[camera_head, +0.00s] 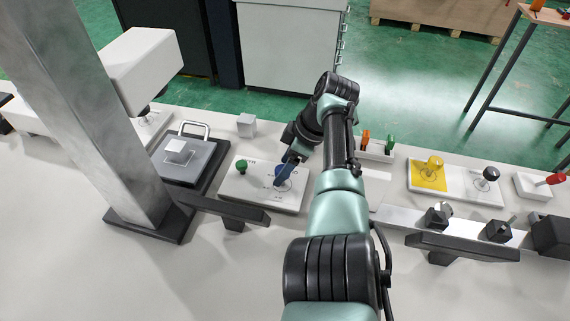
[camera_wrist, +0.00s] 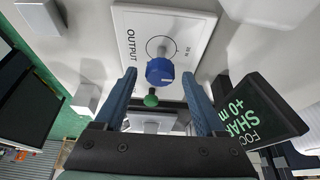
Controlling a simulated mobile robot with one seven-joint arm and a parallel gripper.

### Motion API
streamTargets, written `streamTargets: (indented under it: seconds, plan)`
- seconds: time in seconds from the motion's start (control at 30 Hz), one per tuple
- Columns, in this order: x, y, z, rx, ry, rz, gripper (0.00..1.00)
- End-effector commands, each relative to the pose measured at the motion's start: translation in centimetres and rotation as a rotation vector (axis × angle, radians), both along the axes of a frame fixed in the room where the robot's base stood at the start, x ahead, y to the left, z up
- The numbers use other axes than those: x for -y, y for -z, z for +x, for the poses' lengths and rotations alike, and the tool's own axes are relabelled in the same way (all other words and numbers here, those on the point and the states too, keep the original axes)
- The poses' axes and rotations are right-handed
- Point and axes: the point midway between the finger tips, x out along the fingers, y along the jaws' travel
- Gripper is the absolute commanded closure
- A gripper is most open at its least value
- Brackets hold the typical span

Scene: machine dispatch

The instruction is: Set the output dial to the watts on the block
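The output dial is a blue knob (camera_wrist: 160,71) on a white plate (camera_wrist: 130,22) lettered OUTPUT, with a thin circle and small, hardly legible marks around it. In the head view the dial (camera_head: 283,171) is partly hidden by my gripper (camera_head: 287,168). In the wrist view my gripper (camera_wrist: 160,76) is open, its two blue fingers on either side of the dial with gaps showing. A green knob (camera_head: 241,165) stands on the same plate, left of the dial. A pale block (camera_head: 177,151) sits on a grey platform (camera_head: 200,160); no watts figure is readable on it.
Another pale block (camera_head: 246,125) stands behind the plate. A black display (camera_wrist: 262,112) with green text is close to the right finger in the wrist view. A metal column (camera_head: 95,110) stands at left. Yellow and red knobs (camera_head: 434,163) (camera_head: 556,179) are at right.

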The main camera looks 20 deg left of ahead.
Motion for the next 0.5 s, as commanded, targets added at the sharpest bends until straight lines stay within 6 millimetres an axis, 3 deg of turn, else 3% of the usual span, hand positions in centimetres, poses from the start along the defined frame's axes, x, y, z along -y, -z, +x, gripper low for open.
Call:
streamTargets:
  seconds: [0.07, 0.37, 0.5]
  plan:
    - [0.01, -0.02, 0.0, 0.0, 0.0, 0.0, 0.44]
    - [0.03, -0.04, 0.0, 0.0, 0.0, 0.0, 0.98]
    - [0.03, -0.05, 0.0, 0.0, 0.001, 0.0, 1.0]
